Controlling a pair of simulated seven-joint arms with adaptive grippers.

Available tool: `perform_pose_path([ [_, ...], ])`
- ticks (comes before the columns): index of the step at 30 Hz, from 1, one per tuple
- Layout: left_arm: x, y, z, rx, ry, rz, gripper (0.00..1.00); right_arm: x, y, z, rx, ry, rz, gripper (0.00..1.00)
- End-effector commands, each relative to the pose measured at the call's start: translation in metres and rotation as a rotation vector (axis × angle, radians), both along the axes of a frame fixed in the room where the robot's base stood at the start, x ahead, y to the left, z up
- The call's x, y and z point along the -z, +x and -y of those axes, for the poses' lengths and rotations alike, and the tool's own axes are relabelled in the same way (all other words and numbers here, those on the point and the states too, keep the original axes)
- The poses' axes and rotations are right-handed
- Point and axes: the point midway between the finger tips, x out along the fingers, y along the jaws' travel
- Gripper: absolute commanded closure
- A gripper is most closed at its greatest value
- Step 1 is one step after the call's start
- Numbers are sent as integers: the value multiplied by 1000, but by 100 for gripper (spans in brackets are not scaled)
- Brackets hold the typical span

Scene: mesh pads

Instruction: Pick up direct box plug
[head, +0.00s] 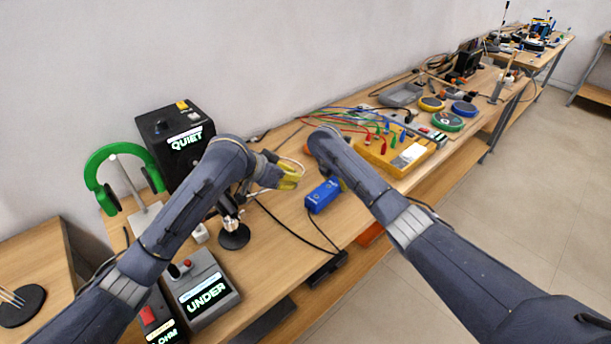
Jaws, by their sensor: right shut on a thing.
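The blue direct box (323,195) lies on the wooden bench in the middle of the head view. My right gripper (342,184) is at its upper right end, mostly hidden behind my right arm. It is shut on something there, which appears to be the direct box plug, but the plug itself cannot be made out. My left gripper (290,176), with yellow fingertips, hangs over the bench to the left of the blue box. Its fingertips look apart, with nothing clear between them.
A yellow box (392,155) with coloured leads stands beyond my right arm. A black QUIET box (178,142), green headphones (105,178) and a grey UNDER box (203,292) are on the left. A black pedal (327,268) sits at the front edge. A dark cable crosses the bench.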

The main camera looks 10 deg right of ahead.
Motion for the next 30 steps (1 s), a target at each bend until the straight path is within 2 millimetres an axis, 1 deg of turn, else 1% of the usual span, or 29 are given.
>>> perform_pose_path([
  [1, 0, -7, -12, 0, 3, 3, 100, 3, -2, -1, 0, 2, -5, 98],
  [6, 0, -30, -47, -1, 3, 2, 100, 3, -2, -1, -1, 3, -4, 98],
  [12, 0, -52, -78, -1, 2, 1, 100, 3, -2, -1, -1, 2, -4, 98],
  [16, 0, -63, -95, -1, 1, 0, 100, 3, -1, -1, -1, 2, -4, 98],
  [19, -6, -66, -98, 5, 40, -22, 100, 3, -1, -1, -1, 2, -4, 98],
  [30, -16, -80, -122, 1, 178, -113, 100, 2, -1, -1, -1, 1, -3, 98],
])
